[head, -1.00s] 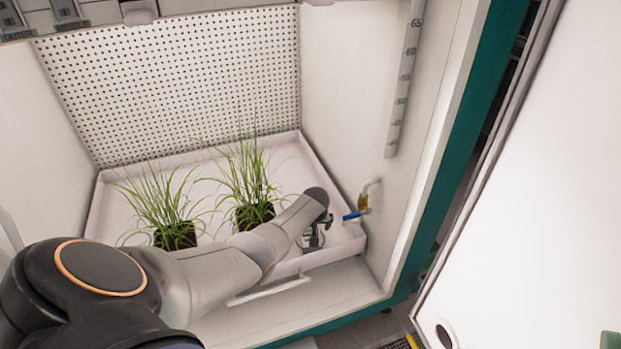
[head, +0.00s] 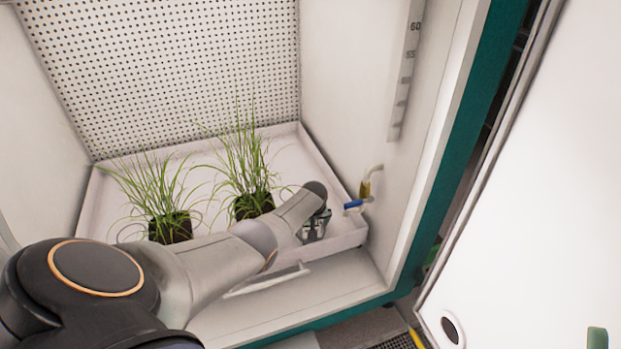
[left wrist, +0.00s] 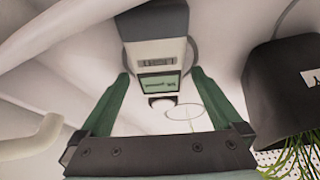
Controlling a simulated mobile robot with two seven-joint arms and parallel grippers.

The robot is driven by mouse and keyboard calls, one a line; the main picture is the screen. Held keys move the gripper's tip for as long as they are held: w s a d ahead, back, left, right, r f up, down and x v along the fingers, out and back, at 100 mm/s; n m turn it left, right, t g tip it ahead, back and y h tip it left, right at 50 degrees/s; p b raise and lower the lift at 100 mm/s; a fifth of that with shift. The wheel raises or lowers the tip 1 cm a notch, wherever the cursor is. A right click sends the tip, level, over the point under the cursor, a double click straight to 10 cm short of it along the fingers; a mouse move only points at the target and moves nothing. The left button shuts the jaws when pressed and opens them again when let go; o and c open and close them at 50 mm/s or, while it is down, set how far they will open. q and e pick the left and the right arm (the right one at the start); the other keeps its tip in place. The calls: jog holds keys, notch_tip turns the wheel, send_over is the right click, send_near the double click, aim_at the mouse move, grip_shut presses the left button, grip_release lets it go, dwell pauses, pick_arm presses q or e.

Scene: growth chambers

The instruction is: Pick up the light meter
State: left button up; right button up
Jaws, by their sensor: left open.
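The light meter (left wrist: 158,55) shows in the left wrist view as a pale grey body with a dark end and a small lit screen. My left gripper (left wrist: 161,76) is open, its two green fingers on either side of the screen end. I cannot tell whether either finger touches it. In the head view my left gripper (head: 314,227) is at the front right corner of the white tray (head: 345,233). There my wrist and gripper largely hide the meter. My right gripper is in neither view.
Two potted grasses (head: 170,226) (head: 253,204) stand in the tray left of my gripper; one dark pot (left wrist: 285,85) is close on the right in the wrist view. A blue-handled valve (head: 355,204) is on the right wall. The open door (head: 540,200) is further right.

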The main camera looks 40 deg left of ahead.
pick_arm(q)
jog(key=shift+f, duration=0.15)
jog(key=shift+c, duration=0.4)
jog(key=c, duration=1.5)
